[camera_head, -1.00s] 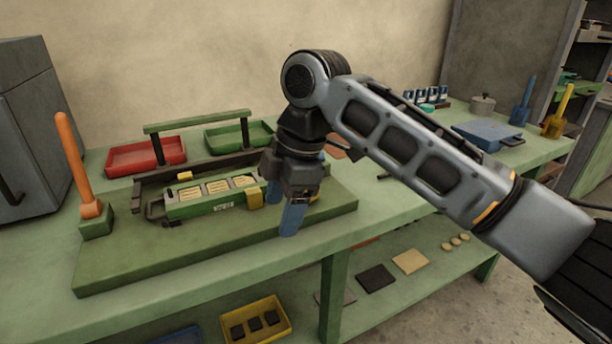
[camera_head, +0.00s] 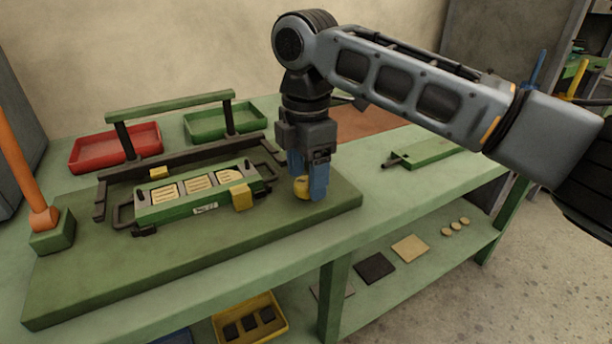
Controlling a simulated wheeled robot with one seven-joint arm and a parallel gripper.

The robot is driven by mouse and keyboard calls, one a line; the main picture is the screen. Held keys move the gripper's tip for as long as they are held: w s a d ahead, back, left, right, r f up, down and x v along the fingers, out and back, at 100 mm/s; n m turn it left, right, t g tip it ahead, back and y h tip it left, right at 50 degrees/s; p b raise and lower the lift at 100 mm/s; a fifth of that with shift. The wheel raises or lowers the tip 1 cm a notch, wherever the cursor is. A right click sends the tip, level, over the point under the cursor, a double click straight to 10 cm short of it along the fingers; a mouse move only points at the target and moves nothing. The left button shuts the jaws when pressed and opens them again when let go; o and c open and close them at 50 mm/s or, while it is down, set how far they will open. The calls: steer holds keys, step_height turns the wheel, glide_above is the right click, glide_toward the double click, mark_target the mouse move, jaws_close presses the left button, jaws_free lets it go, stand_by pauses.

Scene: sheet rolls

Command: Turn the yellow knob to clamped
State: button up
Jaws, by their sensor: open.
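The yellow knob (camera_head: 301,188) is a small round knob at the right end of the dark green base board (camera_head: 190,260). My gripper (camera_head: 308,188) points down over it with its blue fingers apart. The knob shows beside and partly behind the near finger, at fingertip height. I cannot tell whether the fingers touch it. Any clamped mark is hidden or too small to see. To the left, a green fixture (camera_head: 170,212) holds several pale labelled plates, with a yellow block (camera_head: 241,197) at its right end.
An orange lever (camera_head: 22,165) stands at the board's left. A green bar frame (camera_head: 170,105) rises behind the fixture, before a red tray (camera_head: 115,150) and a green tray (camera_head: 225,122). A green tool (camera_head: 430,152) lies on the bench to the right. Below is a shelf.

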steer(key=shift+f, duration=0.4)
steer(key=shift+c, duration=0.4)
steer(key=c, duration=1)
